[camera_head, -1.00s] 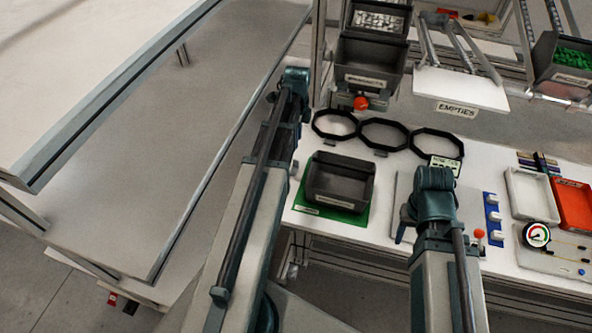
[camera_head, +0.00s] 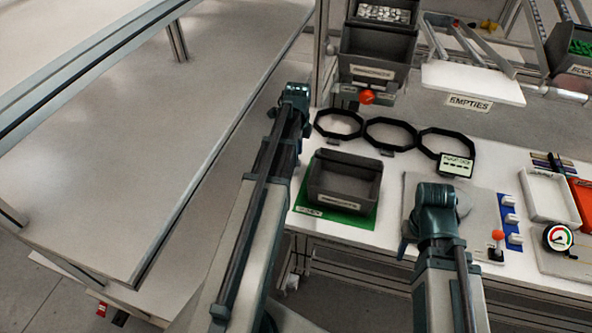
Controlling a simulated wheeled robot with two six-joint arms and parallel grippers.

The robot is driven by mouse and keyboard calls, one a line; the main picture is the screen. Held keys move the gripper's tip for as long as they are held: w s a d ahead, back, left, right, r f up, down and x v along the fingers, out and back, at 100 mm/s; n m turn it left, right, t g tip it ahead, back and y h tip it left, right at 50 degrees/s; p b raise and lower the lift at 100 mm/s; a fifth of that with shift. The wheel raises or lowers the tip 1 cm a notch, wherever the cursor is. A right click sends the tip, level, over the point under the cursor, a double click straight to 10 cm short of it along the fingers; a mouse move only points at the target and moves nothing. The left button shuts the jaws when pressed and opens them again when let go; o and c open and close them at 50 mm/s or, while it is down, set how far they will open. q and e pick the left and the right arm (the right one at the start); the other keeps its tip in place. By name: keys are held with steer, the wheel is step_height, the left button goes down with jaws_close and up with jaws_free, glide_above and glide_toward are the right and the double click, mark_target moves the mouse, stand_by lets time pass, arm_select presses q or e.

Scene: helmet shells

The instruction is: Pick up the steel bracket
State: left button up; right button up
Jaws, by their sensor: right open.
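I cannot make out a single steel bracket for certain. Small silvery metal parts (camera_head: 383,14) fill the upper bin at the top of the view. A dark bin (camera_head: 372,66) below it has a label too blurred to read, and its contents are hidden. An empty-looking dark grey bin (camera_head: 343,181) sits on a green mat on the bench. My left gripper (camera_head: 297,97) is at the end of the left arm, left of the octagonal rings; its fingers are not clear. My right gripper (camera_head: 408,238) points down at the bench, right of the grey bin, open, mostly hidden by its wrist.
Black octagonal rings (camera_head: 390,133) line the back of the bench. A sloped white "EMPTIES" shelf (camera_head: 473,80) hangs above. A white tray (camera_head: 548,196), red tray (camera_head: 584,200) and dial gauge (camera_head: 558,237) stand at right. A large, mostly bare grey surface (camera_head: 150,150) lies left.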

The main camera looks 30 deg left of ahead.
arm_select(q)
step_height(320, 180, down, 4)
steer(key=b, duration=0.3)
steer(key=shift+a+r, duration=0.1)
steer(key=shift+r, duration=0.1)
jaws_close()
stand_by(1.1)
